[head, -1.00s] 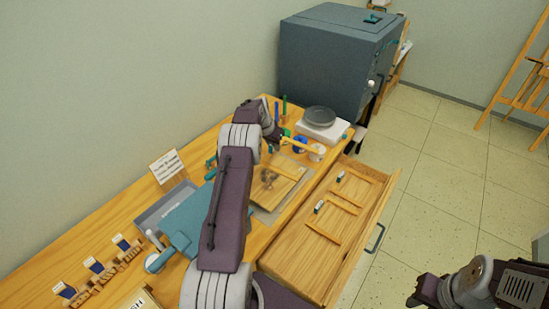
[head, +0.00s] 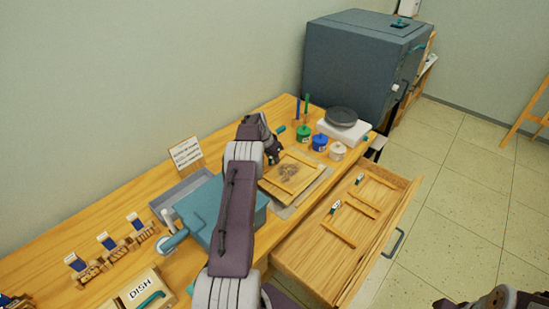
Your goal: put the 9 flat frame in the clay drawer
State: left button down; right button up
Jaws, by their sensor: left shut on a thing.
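A light wooden flat frame (head: 309,163) shows on or just above the grey mat (head: 284,212) on the bench, around a grey-brown clay patch (head: 288,173). My left gripper (head: 277,157) is shut on it at its far left corner. The fingertips are mostly hidden by my wrist, and I cannot tell if the frame touches the mat. A wooden drawer (head: 306,257) stands pulled out at the bench front, with thin wooden strips and small labelled pieces inside. I cannot read a 9 anywhere. Of my right arm only a part shows at the bottom right edge; its gripper is out of view.
Green, blue and white jars (head: 320,142) and a scale with a grey dish (head: 341,117) stand beyond the frame. A kiln (head: 362,66) stands behind.

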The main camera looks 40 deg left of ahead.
pick_arm(q)
jog(key=c, duration=1.3)
grip_release()
jog(key=shift+w+d, duration=0.2)
jog(key=shift+c, duration=0.2)
jog(key=shift+s+a, duration=0.15)
jog(key=v, duration=0.9)
jog(key=s+d+r+g, duration=0.1)
jog(key=s+d, duration=0.3)
jog(key=d, duration=0.7)
jog(key=s+d+g, duration=0.1)
jog(key=s+d, duration=0.3)
jog(key=d, duration=0.6)
jog(key=s+d+f, duration=0.1)
jog(key=s+d, duration=0.4)
jog(key=s, duration=0.4)
jog(key=s+d+f+g, duration=0.1)
jog(key=s+d, duration=0.4)
jog(key=s, duration=0.4)
jog(key=shift+d+f+b, duration=0.15)
jog(key=shift+f+b, duration=0.1)
jog(key=shift+b, duration=0.05)
jog(key=shift+r, duration=0.1)
